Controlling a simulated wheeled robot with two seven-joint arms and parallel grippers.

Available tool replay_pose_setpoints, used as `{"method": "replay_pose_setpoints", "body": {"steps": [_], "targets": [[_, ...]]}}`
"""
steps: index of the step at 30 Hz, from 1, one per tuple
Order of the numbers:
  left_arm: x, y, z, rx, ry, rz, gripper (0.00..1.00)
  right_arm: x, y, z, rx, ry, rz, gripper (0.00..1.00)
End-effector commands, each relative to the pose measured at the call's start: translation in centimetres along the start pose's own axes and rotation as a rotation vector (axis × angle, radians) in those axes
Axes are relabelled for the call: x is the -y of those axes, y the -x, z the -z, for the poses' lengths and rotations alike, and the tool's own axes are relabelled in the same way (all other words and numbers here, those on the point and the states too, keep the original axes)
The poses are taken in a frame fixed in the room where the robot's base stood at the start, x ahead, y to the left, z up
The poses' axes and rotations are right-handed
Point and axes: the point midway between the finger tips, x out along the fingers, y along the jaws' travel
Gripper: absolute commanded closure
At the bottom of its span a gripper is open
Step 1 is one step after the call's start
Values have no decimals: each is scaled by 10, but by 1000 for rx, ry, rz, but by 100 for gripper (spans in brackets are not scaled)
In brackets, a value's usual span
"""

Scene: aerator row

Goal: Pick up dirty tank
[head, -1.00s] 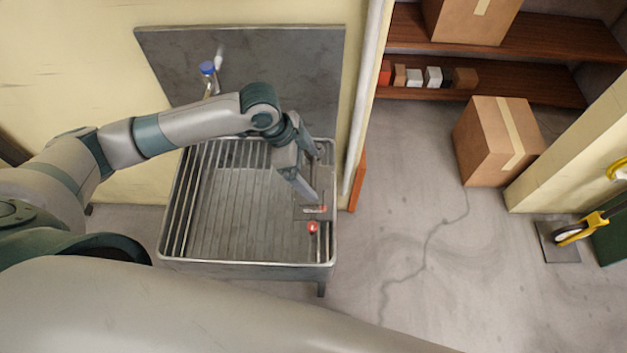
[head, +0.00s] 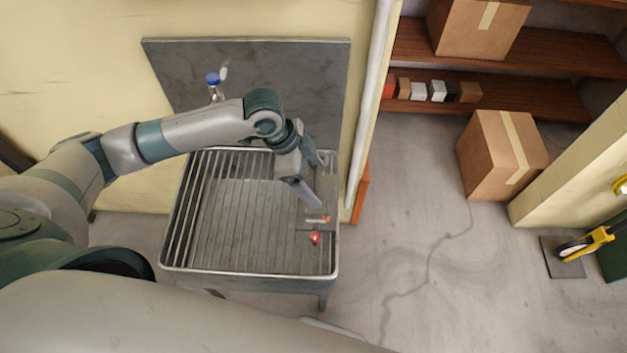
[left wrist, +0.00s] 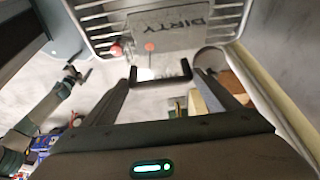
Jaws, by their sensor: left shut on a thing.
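My left gripper (head: 316,198) reaches down over that end. In the left wrist view a dark bar-like handle (left wrist: 160,81) lies between the fingers, which are shut on it. The exact contact is hard to see.
A cardboard box (head: 500,155) is on the floor beside shelves (head: 530,92). The floor between is clear.

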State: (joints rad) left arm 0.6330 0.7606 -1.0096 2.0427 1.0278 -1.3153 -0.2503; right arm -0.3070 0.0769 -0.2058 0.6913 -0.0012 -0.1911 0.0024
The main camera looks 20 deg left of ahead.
Motion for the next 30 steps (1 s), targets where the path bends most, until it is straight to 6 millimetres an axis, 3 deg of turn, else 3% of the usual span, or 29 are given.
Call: {"method": "replay_pose_setpoints", "body": {"steps": [10, 14, 20, 30], "targets": [[1, 26, 11, -2, -1, 3, 73, 5, -4, 30, -68, 0, 5, 0], [-5, 27, 23, -2, -2, 0, 73, 6, -4, 38, -84, 1, 7, 0], [-18, 32, 49, -4, -4, 0, 73, 8, -7, 47, -109, 1, 9, 0], [-48, 45, 109, -3, -5, 1, 73, 15, -7, 78, -190, 1, 16, 0]]}}
